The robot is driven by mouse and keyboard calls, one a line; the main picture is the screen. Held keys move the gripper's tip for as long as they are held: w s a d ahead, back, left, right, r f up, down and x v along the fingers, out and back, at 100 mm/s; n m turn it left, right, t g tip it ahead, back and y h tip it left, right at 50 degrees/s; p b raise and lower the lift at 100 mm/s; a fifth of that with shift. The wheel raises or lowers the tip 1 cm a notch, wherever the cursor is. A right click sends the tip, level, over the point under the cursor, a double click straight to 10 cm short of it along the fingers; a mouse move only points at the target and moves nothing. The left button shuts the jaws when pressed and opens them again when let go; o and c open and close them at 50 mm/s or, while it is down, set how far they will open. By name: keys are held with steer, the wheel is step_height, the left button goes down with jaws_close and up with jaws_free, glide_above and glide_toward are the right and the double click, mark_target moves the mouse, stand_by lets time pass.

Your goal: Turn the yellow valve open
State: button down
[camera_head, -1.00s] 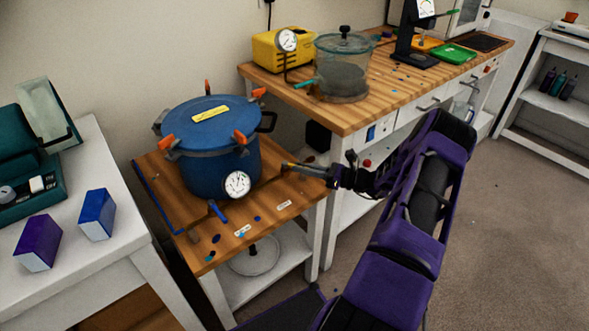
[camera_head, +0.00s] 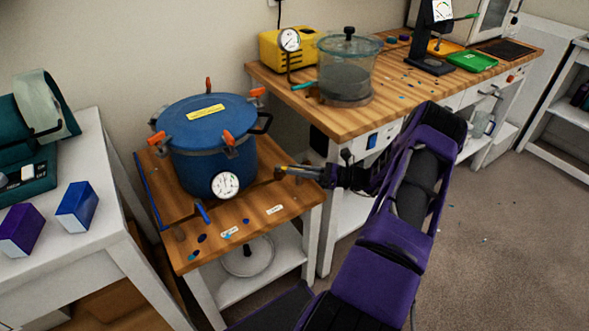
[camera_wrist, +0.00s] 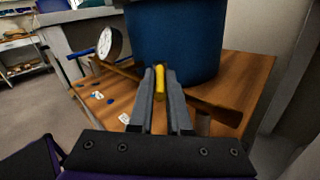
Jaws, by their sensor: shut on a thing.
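The blue lidded pot (camera_head: 212,140) stands on a small wooden-topped table, with a dial gauge (camera_head: 225,185) low on its front. The yellow valve handle (camera_wrist: 160,79) shows as a narrow yellow bar between my fingers in the wrist view, in front of the pot. My gripper (camera_head: 281,171) is at the right side of the pot, and in the wrist view (camera_wrist: 160,72) its two fingers are shut on the yellow handle. The fingers hide much of the handle, and I cannot tell how far it is turned. A blue handle (camera_head: 203,213) is left of the gauge.
A wooden workbench (camera_head: 390,102) behind holds a yellow pump (camera_head: 283,50) and a clear lidded chamber (camera_head: 347,75). A white table (camera_head: 92,245) at left holds purple and blue boxes. Small labels and spots lie on the pot's table (camera_head: 265,190). Floor at right is open.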

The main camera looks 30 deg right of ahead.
steer(key=shift+y, duration=0.3)
stand_by(0.4)
steer(key=c, duration=0.9)
jaws_free()
steer(key=shift+o, duration=0.2)
steer(key=v, duration=1.7)
steer(key=shift+d+r, duration=0.25)
steer(key=shift+r, duration=0.05)
steer(key=shift+s, duration=0.1)
steer(key=shift+c, duration=0.2)
